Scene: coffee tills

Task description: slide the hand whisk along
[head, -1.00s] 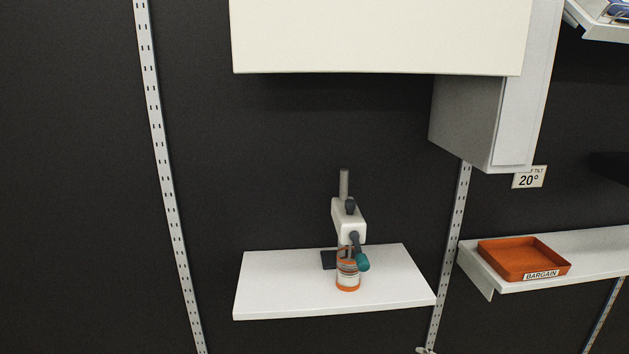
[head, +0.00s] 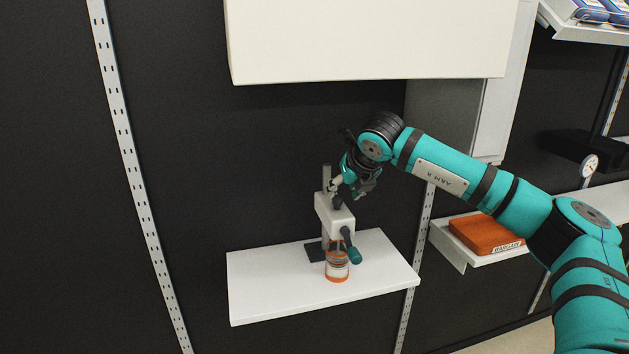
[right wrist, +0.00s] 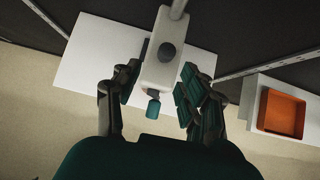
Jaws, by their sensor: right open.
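The hand whisk (head: 333,214) is a white body on an upright grey post, with a dark knob on top and a teal crank handle (head: 354,255). Below it a jar with orange bands (head: 337,271) stands on the white shelf (head: 270,292). My right gripper (head: 352,190) is just above the whisk, near the post's top. In the right wrist view the whisk body (right wrist: 158,68) lies between the open fingers (right wrist: 160,80), with no clear contact on either side. The jar is hidden in that view. My left gripper is out of view.
A large cream cabinet (head: 365,40) overhangs the shelf from above. An orange tray (head: 485,234) marked BARGAIN sits on a shelf at the right; it also shows in the right wrist view (right wrist: 282,113). The left part of the white shelf is bare.

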